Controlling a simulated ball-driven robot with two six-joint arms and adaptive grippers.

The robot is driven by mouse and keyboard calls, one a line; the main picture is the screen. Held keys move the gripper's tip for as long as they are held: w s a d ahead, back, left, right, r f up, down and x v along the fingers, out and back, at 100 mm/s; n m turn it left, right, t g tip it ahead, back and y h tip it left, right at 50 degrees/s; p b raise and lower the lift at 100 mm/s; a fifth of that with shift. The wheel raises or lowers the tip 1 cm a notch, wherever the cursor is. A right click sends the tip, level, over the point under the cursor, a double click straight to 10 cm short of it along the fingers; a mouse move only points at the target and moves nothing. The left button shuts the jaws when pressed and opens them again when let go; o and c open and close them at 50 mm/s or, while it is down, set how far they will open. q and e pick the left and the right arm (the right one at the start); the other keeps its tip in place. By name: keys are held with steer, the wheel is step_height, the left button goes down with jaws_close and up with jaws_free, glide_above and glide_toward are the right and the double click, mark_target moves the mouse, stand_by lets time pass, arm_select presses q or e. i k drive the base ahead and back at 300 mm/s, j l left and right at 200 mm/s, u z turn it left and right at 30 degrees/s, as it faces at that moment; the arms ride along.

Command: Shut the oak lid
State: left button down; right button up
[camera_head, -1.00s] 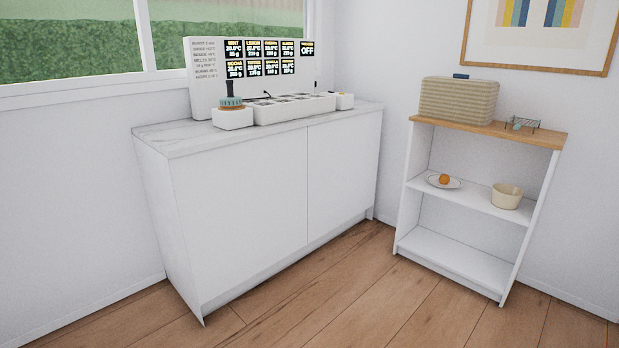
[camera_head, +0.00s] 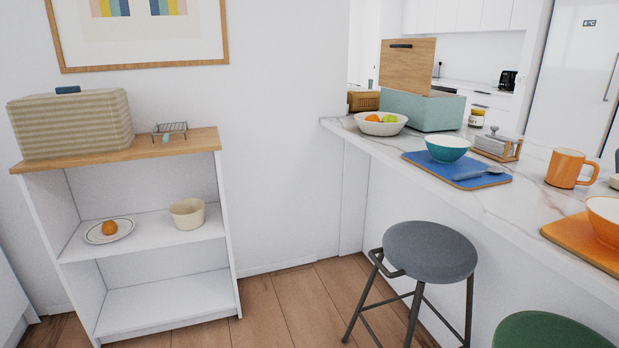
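The oak lid (camera_head: 407,66) is a light wooden panel with a dark handle strip near its top edge. It stands raised, nearly upright, at the back of a pale green box (camera_head: 421,109). The box sits on the far end of the marble counter at the right. Its inside is hidden from this angle. Neither of my grippers is in view.
A fruit bowl (camera_head: 380,123) stands just in front of the box, at its left. A blue mat (camera_head: 457,171) with a teal bowl (camera_head: 447,149) lies nearer on the counter (camera_head: 508,199). A grey stool (camera_head: 429,252) and a green stool (camera_head: 550,331) stand before it. A shelf unit (camera_head: 150,252) is at the left.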

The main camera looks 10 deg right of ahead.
mark_target(406, 64)
steer(key=i+j+z, duration=0.2)
steer(key=i+z, duration=0.2)
steer(key=i+j+z, duration=0.25)
steer(key=z, duration=0.15)
steer(key=i+j+z, duration=0.4)
steer(key=j+z, duration=0.2)
steer(key=z, duration=0.2)
